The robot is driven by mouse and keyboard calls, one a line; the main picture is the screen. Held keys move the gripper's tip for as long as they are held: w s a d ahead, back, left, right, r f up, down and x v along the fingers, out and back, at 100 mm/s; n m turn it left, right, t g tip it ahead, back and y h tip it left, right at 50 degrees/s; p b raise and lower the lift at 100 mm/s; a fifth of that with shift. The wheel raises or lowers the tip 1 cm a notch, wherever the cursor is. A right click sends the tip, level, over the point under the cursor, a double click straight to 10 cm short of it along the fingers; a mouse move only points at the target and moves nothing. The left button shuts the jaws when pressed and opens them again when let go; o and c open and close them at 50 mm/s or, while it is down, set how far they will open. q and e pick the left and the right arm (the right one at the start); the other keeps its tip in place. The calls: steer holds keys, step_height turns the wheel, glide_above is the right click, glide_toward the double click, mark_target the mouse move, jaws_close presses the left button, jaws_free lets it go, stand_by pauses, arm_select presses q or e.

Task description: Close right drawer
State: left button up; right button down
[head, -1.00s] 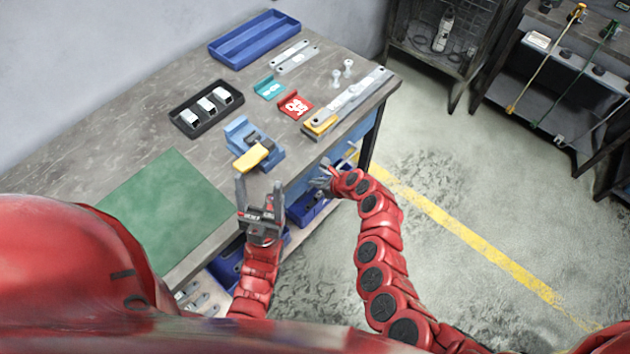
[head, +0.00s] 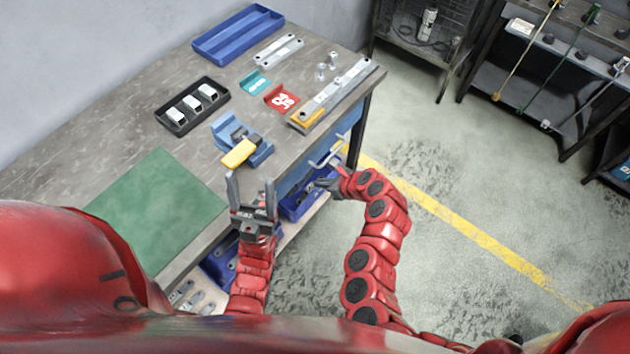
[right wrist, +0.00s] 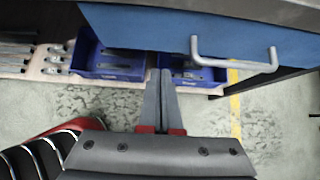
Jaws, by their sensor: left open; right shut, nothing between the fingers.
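The blue drawer front (head: 296,182) sits under the right part of the workbench edge, with a pale bar handle (head: 328,152) near its right end. In the right wrist view, the drawer front (right wrist: 150,27) and its handle (right wrist: 236,62) fill the top. How far the drawer stands out is hard to tell. My right gripper (head: 324,184) is shut and empty, just below and in front of the handle, apart from it. In the right wrist view, its fingertips (right wrist: 160,74) lie left of the handle. My left gripper (head: 251,182) is open and empty in front of the bench edge.
The bench (head: 120,125) holds a blue tray (head: 238,40), a black tray (head: 176,122), a green mat (head: 150,210), a blue fixture (head: 228,128) and metal brackets. Blue bins (right wrist: 92,62) stand on the lower shelf. The floor right of my right arm is clear.

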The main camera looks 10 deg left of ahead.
steer(key=b+v, duration=0.1)
steer(key=v, duration=0.5)
steer(key=shift+d, duration=0.2)
steer(key=shift+s+r, duration=0.1)
